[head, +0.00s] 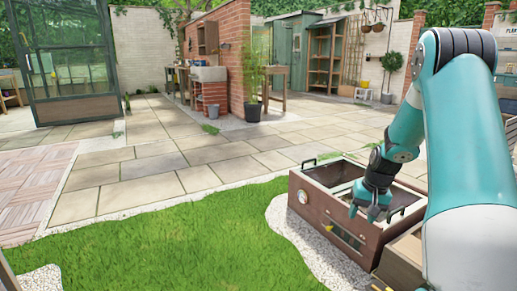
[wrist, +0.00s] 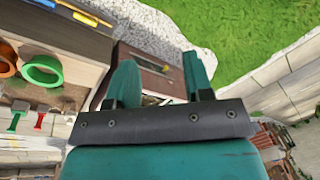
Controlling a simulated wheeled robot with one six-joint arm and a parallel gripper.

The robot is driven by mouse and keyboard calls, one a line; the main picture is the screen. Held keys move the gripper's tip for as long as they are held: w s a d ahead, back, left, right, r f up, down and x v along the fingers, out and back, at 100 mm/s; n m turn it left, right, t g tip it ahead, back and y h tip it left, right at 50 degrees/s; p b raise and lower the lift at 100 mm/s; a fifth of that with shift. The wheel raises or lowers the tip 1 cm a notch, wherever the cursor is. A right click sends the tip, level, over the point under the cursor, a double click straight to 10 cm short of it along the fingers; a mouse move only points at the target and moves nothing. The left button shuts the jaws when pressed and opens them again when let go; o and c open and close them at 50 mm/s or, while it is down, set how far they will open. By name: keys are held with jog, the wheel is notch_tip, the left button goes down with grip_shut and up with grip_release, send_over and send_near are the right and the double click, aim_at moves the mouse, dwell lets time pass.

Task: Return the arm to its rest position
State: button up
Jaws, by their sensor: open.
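My arm reaches in from the right of the head view. My gripper (head: 371,212) points down in front of and above a brown wooden box (head: 318,209) with dark handles. In the wrist view the two teal fingers of my gripper (wrist: 160,76) stand apart with nothing held between them. Part of a brown box front (wrist: 145,62) shows beyond and between the fingers. I cannot tell from these views how high the fingertips are above the box.
A second wooden box (head: 402,262) stands at the lower right, partly behind my arm. Green (wrist: 42,71) and orange (wrist: 6,58) round pots lie at left in the wrist view. Gravel (head: 290,225) borders the lawn (head: 190,240). The paving (head: 190,160) is open.

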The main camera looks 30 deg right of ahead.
jog(key=w+a+r+n+y+p, duration=0.1)
jog(key=a+r+n, duration=0.45)
jog(key=a, duration=0.75)
jog(key=w+a+r+n+y+p, duration=0.1)
jog(key=a+r+n, duration=0.1)
jog(key=a+r, duration=0.8)
jog(key=s+a+r+n+g+y+p, duration=0.15)
jog(key=s+a+n, duration=0.25)
jog(key=s+a, duration=0.55)
jog(key=s+a+r+n, duration=0.35)
jog(key=s+a, duration=0.45)
jog(key=a, duration=0.3)
notch_tip(320, 180, up, 38)
jog(key=p, duration=3.8)
jog(key=shift+s, duration=0.4)
jog(key=shift+f, duration=0.1)
